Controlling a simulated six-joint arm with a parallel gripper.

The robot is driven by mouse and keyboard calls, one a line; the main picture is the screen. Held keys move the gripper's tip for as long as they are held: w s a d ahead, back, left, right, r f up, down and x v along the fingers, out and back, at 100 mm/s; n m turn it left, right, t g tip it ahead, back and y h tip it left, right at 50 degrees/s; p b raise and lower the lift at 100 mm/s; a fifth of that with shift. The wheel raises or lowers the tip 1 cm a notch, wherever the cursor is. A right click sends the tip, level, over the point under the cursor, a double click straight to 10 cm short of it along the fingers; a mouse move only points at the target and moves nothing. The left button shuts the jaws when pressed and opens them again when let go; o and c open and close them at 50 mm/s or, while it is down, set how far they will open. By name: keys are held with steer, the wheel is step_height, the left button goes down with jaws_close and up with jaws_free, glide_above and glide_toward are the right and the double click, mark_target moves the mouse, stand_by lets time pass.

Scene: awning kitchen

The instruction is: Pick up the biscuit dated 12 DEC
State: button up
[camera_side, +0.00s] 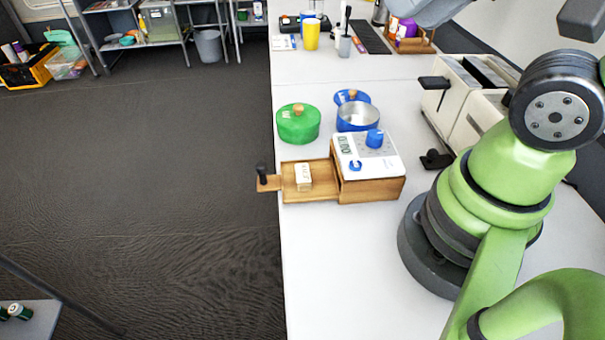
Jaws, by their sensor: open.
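A small wooden box (372,190) with a white top stands near the table's left edge. Its drawer (289,192) is pulled out to the left, and the dark handle end reaches past the table edge. A small pale block (304,184) lies in the drawer and bears faint dark marks. I cannot read a date on it or tell for sure that it is a biscuit. Parts of my arm show at the right and along the top, well away from the drawer. My gripper itself cannot be made out in this view.
A green lidded pot (298,125), an open blue pot (358,116) and a blue lid (345,97) stand behind the box. A cream toaster (452,100) stands to the right. A yellow cup (311,36) is farther back. The front table (340,270) is clear.

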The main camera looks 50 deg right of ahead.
steer(key=n+g+h, duration=0.2)
steer(key=n+g, duration=0.5)
steer(key=n, duration=2.4)
glide_above(302, 170)
step_height(302, 170, down, 24)
steer(key=shift+r, duration=0.2)
steer(key=shift+f, duration=3.15)
steer(key=c, duration=0.7)
